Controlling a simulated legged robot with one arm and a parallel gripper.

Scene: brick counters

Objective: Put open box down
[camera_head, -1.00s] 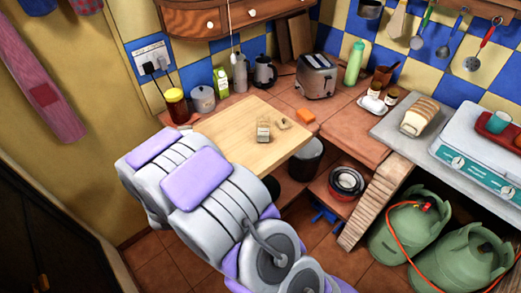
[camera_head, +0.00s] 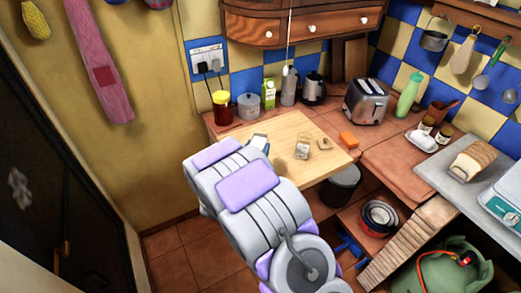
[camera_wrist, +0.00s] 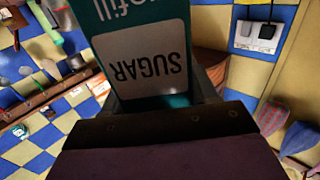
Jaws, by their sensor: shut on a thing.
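A teal and white box (camera_wrist: 145,65) with upside-down "SUGAR" lettering fills the top middle of the wrist view. My gripper (camera_wrist: 160,118), dark, is shut on it; the box's far end runs out of the picture, so I cannot see whether its top is open. In the head view my arm hides most of the gripper.
A glass jar (camera_head: 302,147) and a small light piece (camera_head: 324,142) are on the board. An orange block (camera_head: 348,140) lies to its right. A red-brown jar (camera_head: 222,107), a canister (camera_head: 248,105), a carton (camera_head: 269,94) and a toaster (camera_head: 366,102) stand behind. The board's front right is clear.

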